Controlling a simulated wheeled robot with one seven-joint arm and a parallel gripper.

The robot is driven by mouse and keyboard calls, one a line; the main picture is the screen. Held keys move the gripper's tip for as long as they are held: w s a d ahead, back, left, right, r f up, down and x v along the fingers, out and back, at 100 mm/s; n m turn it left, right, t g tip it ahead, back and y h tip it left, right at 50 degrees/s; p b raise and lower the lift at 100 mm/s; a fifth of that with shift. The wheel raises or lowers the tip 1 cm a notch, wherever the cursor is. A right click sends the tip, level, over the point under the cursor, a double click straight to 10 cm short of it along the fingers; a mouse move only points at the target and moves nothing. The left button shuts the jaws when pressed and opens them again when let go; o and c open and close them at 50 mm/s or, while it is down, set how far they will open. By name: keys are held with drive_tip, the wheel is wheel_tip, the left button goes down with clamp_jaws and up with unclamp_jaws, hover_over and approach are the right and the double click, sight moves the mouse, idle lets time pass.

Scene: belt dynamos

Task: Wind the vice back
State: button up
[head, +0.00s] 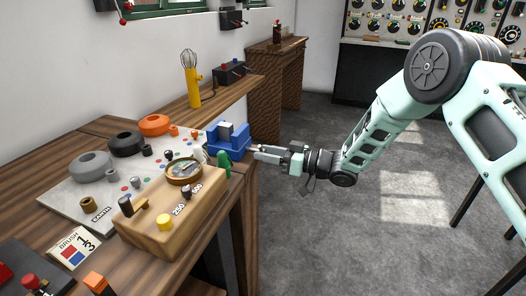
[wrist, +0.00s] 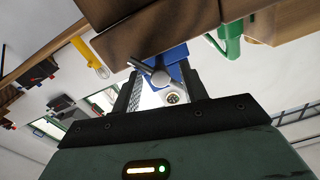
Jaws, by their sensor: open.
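The blue vice (head: 226,145) sits at the right end of the workbench, with a pale grey block in its jaws. Its body also shows in the wrist view (wrist: 172,56), upside down. There a grey metal bar handle (wrist: 142,67) and a round screw end (wrist: 175,97) lie in the gap between my fingers. My gripper (head: 258,152) points left at the vice, just beyond the bench edge; it also shows in the wrist view (wrist: 160,85). The fingers are open on either side of the screw end. I cannot tell whether they touch the handle.
A green object (head: 224,163) stands close beside the vice, in front of it. A wooden box with a round dial (head: 170,210) takes up the near bench. Open floor (head: 330,220) lies right of the bench.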

drive_tip(key=shift+w+a, duration=0.25)
drive_tip(key=shift+a, duration=0.45)
clamp_jaws()
idle(0.8)
unclamp_jaws()
drive_tip(key=shift+d, duration=0.15)
drive_tip(key=b+v, duration=0.1)
drive_tip(key=v, duration=1.6)
drive_tip(key=shift+b, duration=0.3)
drive_tip(key=shift+d, duration=0.1)
